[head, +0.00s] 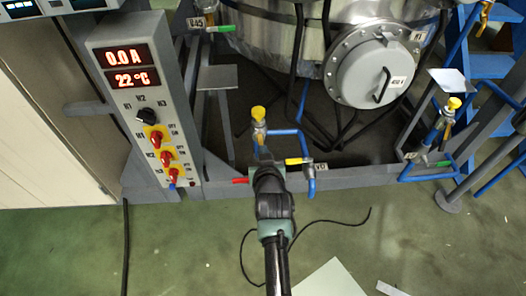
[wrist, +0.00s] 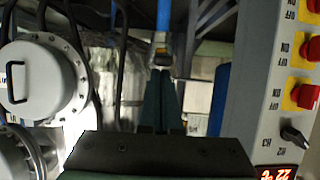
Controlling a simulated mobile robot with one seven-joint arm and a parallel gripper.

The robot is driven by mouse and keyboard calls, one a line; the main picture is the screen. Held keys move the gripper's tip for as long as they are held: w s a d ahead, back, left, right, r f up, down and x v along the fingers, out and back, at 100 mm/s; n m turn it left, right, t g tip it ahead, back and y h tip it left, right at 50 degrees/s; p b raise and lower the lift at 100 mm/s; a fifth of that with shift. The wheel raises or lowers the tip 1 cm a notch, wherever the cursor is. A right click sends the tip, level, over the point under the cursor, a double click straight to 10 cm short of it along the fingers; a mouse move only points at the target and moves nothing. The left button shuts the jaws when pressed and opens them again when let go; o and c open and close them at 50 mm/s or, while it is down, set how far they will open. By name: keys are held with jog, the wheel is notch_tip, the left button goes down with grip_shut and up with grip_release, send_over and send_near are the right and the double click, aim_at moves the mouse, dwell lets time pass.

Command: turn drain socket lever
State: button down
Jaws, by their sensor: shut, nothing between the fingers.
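My gripper (head: 266,163) is shut and empty in the head view, pointing at the blue pipework low in front of the vessel. In the wrist view its dark fingers (wrist: 162,98) are together, just below a metal fitting on a blue pipe (wrist: 163,18). A red lever (head: 240,181) sticks out left of the gripper. A yellow lever (head: 295,161) lies right of it, by a white tag. A yellow-capped valve (head: 258,114) stands upright behind the fingertips. I cannot tell which lever is the drain socket's, or whether the fingers touch anything; the gripper hides part of the pipework.
A grey control panel (head: 145,110) with red knobs stands at the left; it also shows in the wrist view (wrist: 265,100). The steel vessel's round flange (head: 375,70) is behind. More blue pipes (head: 425,140) are at the right. A black cable (head: 340,222) lies on the green floor.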

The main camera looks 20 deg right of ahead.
jog(key=shift+f, duration=0.1)
jog(key=shift+s+f+t+b, duration=0.1)
jog(key=shift+f+t+b, duration=0.2)
jog(key=shift+b, duration=0.7)
